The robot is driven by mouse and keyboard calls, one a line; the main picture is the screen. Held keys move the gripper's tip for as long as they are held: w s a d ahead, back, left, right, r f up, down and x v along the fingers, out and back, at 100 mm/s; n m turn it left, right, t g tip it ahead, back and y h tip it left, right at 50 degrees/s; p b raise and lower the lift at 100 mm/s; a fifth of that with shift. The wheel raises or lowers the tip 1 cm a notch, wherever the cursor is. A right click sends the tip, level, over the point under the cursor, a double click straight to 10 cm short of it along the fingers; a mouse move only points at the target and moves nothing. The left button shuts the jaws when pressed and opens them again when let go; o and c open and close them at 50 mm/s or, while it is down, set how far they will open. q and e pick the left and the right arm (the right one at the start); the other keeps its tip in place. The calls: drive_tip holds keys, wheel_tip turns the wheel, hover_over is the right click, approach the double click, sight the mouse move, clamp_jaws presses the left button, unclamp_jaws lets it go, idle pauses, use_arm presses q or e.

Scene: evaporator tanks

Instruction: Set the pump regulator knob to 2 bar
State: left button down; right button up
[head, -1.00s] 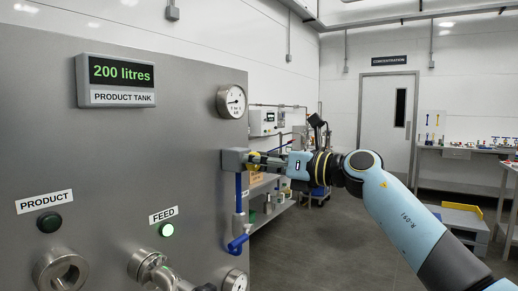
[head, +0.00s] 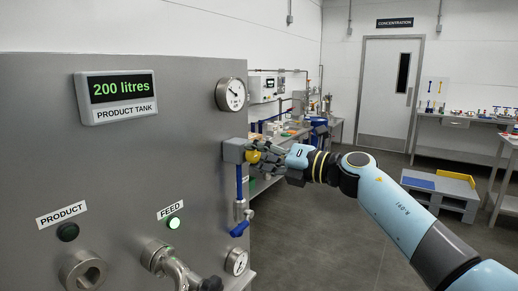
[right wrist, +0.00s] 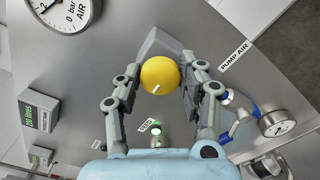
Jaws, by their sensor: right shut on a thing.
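The yellow pump regulator knob (head: 254,156) sticks out from a grey regulator block (head: 234,150) at the right edge of the steel panel. In the right wrist view the knob (right wrist: 160,75) is round with a short white mark on its lower front. My right gripper (head: 261,155) is shut on the knob; in the wrist view its fingers (right wrist: 160,82) lie on both sides of it. The air gauge (head: 231,94) is above the block and partly shows in the wrist view (right wrist: 62,8). Its exact reading is too small to tell. My left gripper is not in view.
The steel panel (head: 130,165) carries the 200 litres display (head: 117,97), a lit green FEED lamp (head: 174,223) and a PUMP AIR label (right wrist: 235,55). A blue pipe with a valve (head: 240,215) and a lower gauge (head: 237,262) are below the block.

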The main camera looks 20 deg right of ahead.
drive_tip(key=shift+r, duration=0.1)
idle(0.4)
drive_tip(key=o, duration=1.2)
drive_tip(key=shift+d, duration=0.1)
drive_tip(key=shift+c, duration=0.2)
drive_tip(key=v, duration=1.2)
drive_tip(key=shift+w, duration=0.1)
